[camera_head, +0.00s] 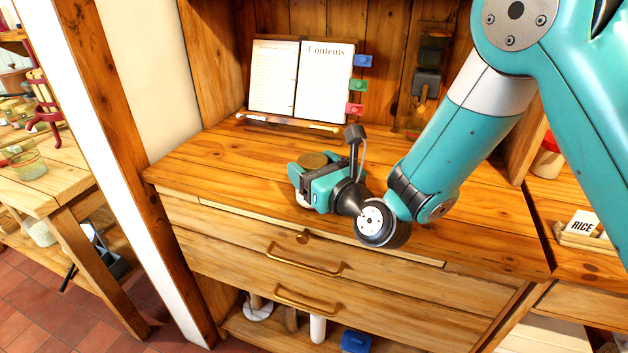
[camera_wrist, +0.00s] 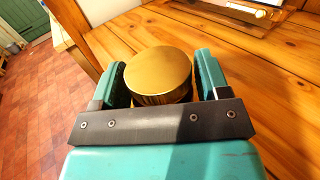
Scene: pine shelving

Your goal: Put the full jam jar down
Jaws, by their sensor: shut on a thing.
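The jam jar (camera_wrist: 158,72) shows its round gold lid between my gripper's two teal fingers in the wrist view. My gripper (camera_wrist: 160,82) is shut on the jar. The jar looks upright. Its body is mostly hidden by the fingers and lid, so I cannot see its contents or tell whether its base touches the counter.
An open book (camera_head: 300,80) with coloured tabs stands at the back of the counter. A RICE label (camera_head: 582,224) is at the right. Drawers with brass handles (camera_head: 305,262) are below the counter edge. The counter around the jar is clear.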

